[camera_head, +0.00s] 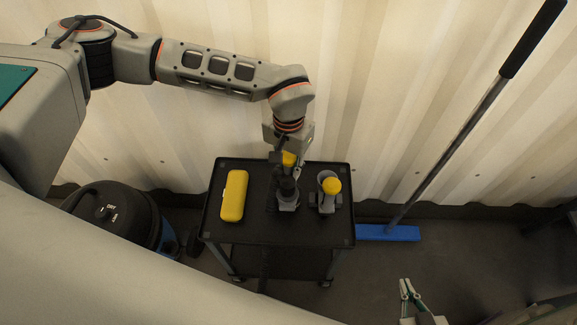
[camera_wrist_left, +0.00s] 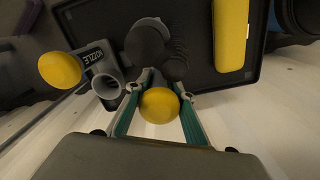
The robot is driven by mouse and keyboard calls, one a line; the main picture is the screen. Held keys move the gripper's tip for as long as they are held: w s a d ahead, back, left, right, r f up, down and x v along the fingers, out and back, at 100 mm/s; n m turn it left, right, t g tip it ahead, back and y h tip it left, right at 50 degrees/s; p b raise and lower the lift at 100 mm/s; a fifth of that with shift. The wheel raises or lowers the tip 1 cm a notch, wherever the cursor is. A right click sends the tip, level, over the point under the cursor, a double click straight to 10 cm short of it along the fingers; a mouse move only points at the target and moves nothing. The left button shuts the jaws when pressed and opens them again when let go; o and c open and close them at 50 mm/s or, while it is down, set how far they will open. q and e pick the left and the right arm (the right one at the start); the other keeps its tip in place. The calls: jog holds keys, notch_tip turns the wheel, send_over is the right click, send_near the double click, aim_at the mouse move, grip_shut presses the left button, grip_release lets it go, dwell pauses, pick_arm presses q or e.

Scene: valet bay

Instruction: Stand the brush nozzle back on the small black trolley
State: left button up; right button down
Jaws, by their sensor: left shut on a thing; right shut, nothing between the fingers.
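The small black trolley (camera_head: 258,222) stands by the wall, its top in view. My left gripper (camera_head: 288,165) is over it, shut on the brush nozzle (camera_head: 288,187), a dark round piece with a yellow knob. In the left wrist view the knob (camera_wrist_left: 160,105) sits between the green fingers of my left gripper (camera_wrist_left: 158,92), with the dark round part beyond it. I cannot tell whether the nozzle touches the trolley top. My right gripper (camera_head: 409,292) is shut and empty at the bottom, right of the trolley.
A grey piece lettered NOZZLE (camera_wrist_left: 106,80) with another yellow knob (camera_head: 332,186) stands right of the held nozzle, close by. A yellow case (camera_head: 233,196) lies on the trolley's left. A black and blue vacuum (camera_head: 115,212) is left; a blue broom (camera_head: 390,232) leans right.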

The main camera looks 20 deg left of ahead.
aim_at(288, 156)
pick_arm(q)
jog(key=shift+f, duration=0.75)
pick_arm(e)
jog(key=shift+s+f, duration=0.15)
jog(key=shift+f, duration=0.15)
pick_arm(q)
jog(key=shift+f, duration=0.15)
pick_arm(e)
jog(key=shift+r, duration=0.2)
pick_arm(q)
jog(key=o, duration=1.2)
jog(key=o, duration=0.5)
jog(key=shift+r+p, duration=1.1)
jog(key=shift+r, duration=1)
jog(key=shift+r+p, duration=1.35)
jog(key=shift+r, duration=1.05)
pick_arm(e)
jog(key=w+r+t, duration=0.1)
jog(key=w+r, duration=0.2)
jog(key=r, duration=0.5)
